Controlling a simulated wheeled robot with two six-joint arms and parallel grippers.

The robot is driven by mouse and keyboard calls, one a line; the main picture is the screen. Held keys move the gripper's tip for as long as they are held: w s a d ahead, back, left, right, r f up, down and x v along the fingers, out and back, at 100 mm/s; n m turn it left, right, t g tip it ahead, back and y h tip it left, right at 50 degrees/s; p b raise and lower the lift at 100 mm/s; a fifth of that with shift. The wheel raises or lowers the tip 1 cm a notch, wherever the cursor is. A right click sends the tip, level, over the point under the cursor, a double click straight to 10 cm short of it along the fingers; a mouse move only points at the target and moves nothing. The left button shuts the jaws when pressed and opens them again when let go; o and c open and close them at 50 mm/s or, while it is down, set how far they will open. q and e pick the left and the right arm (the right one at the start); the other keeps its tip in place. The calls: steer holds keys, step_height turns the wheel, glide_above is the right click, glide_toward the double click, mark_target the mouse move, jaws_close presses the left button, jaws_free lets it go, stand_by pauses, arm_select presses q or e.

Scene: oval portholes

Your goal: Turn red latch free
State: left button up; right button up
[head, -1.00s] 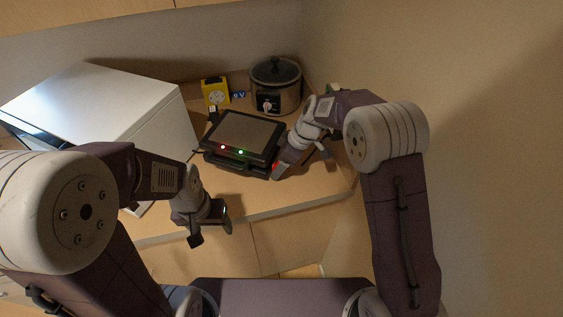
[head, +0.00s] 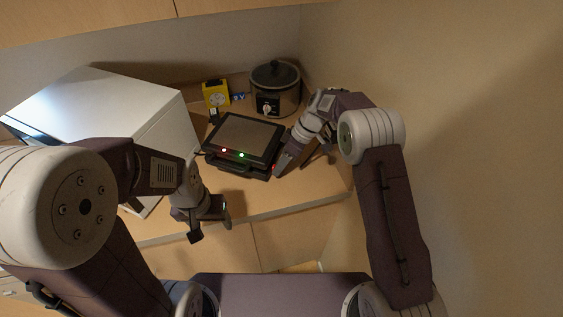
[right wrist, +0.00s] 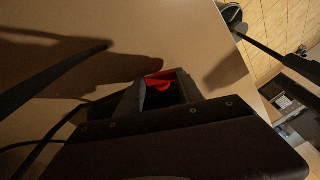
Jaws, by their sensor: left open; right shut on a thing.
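The dark grill-like appliance (head: 238,137) lies on the counter with its lid down and a red and a green light at its front. The red latch (head: 273,168) shows as a small red patch at its front right corner. In the right wrist view the red latch (right wrist: 160,82) sits between dark finger-like parts, partly hidden. My right gripper (head: 278,170) is at that corner, shut on the red latch; its exact contact is hard to see. My left gripper (head: 212,226) is open and empty, above the counter's front edge, left of the appliance and apart from it.
A white box-shaped appliance (head: 110,95) stands at the left. A slow cooker (head: 276,88) and a yellow box (head: 216,94) stand behind the grill. Bare counter (head: 265,196) lies in front of it. A wall (head: 480,130) closes off the right side.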

steer(key=o, duration=1.4)
steer(key=b+v, duration=0.1)
steer(key=v, duration=0.8)
